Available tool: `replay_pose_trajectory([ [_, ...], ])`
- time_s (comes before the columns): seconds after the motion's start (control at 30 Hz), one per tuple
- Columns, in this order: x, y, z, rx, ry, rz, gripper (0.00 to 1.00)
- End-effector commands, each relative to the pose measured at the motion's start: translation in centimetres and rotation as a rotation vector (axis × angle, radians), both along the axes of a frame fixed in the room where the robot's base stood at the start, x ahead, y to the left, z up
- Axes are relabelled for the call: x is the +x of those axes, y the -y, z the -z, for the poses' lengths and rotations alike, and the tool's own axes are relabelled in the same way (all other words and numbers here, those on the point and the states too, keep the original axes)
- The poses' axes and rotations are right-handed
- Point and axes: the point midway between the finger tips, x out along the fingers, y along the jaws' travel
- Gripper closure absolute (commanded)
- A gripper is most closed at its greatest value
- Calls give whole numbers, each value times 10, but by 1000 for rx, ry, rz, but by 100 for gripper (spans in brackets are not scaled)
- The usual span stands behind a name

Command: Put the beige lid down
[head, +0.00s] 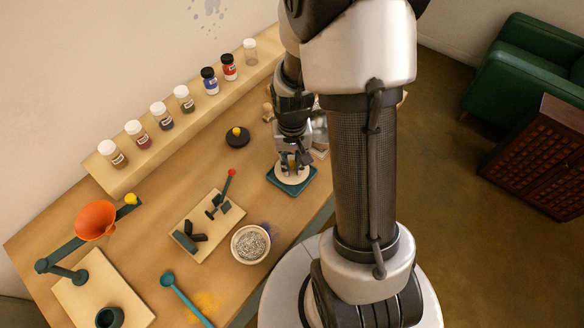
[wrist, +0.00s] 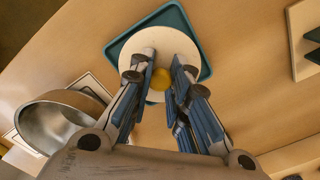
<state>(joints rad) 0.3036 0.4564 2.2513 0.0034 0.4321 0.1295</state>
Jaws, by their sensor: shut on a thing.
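The beige lid (wrist: 178,45) is a round pale disc with a yellow knob (wrist: 161,79). My gripper (wrist: 159,77) is shut on the knob, with one finger on each side of it. The lid is over a teal square tray (wrist: 117,50); whether it touches the tray I cannot tell. In the head view, my gripper (head: 293,165) points down at the lid (head: 292,178), above the teal tray (head: 291,191) near the table's right edge. The gripper partly hides the lid there.
A metal bowl (wrist: 52,122) stands close beside my gripper. A dark lid with a yellow knob (head: 237,137), a bowl of grey grains (head: 250,244) and a board with dark pieces (head: 183,222) are nearby. Several jars line the back shelf (head: 150,173).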

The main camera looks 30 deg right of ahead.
Motion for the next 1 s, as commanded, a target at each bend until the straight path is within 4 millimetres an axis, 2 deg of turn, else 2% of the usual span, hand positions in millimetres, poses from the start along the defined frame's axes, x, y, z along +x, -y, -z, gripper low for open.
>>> replay_pose_trajectory([
  [0.03, -1, 0, 13, 1, -4, 0, 100],
  [0.13, 0, 0, 24, 1, -2, 0, 100],
  [0.53, 0, 0, 28, 0, -1, 0, 100],
  [0.57, 0, 0, 27, 0, 0, 0, 81],
  [0.6, 0, 0, 27, 0, -1, 0, 79],
  [0.83, 0, 0, 27, 0, -1, 0, 63],
  [1.0, 0, 0, 27, 0, -1, 0, 63],
])
